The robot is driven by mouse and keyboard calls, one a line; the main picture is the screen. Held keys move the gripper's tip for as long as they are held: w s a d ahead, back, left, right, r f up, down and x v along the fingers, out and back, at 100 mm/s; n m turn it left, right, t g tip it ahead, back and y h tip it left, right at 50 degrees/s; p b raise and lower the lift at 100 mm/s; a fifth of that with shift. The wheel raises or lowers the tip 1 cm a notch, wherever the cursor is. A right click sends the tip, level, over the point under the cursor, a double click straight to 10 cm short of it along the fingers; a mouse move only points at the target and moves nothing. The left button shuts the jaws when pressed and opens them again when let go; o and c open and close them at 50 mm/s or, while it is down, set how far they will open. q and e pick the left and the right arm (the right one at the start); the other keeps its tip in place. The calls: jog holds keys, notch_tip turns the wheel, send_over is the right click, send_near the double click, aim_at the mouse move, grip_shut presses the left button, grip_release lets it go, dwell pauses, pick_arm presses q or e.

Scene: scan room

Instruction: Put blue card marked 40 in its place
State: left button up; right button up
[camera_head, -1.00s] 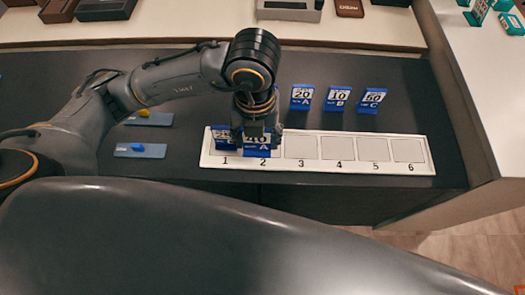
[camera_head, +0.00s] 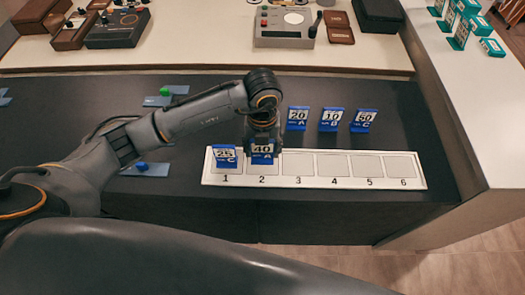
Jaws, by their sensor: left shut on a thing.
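The blue card marked 40 (camera_head: 262,153) is upright, its printed face towards me. My left gripper (camera_head: 263,139) is shut on its upper part from above. The card is over the back part of slot 2 of the white numbered board (camera_head: 317,183); whether its lower edge touches the board I cannot tell. A blue card marked 25 C (camera_head: 226,157) stands in slot 1, just left of it. Slots 3 to 6 are empty. My right gripper is not in view.
Blue cards 20 A (camera_head: 298,118), 10 B (camera_head: 332,119) and one marked C (camera_head: 364,120) stand behind the board on the dark table. Flat plates with a green piece (camera_head: 165,91) and a blue piece (camera_head: 142,166) lie left. Devices stand on the back counter.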

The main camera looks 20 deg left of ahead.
aim_at(262, 155)
pick_arm(q)
jog(key=shift+w+f, duration=0.2)
jog(key=shift+f, duration=0.05)
notch_tip(262, 155, down, 3)
jog(key=shift+w+p, duration=0.15)
jog(key=shift+p, duration=0.65)
jog(key=shift+a+f, duration=0.1)
jog(key=shift+f, duration=0.4)
jog(key=o, duration=1.2)
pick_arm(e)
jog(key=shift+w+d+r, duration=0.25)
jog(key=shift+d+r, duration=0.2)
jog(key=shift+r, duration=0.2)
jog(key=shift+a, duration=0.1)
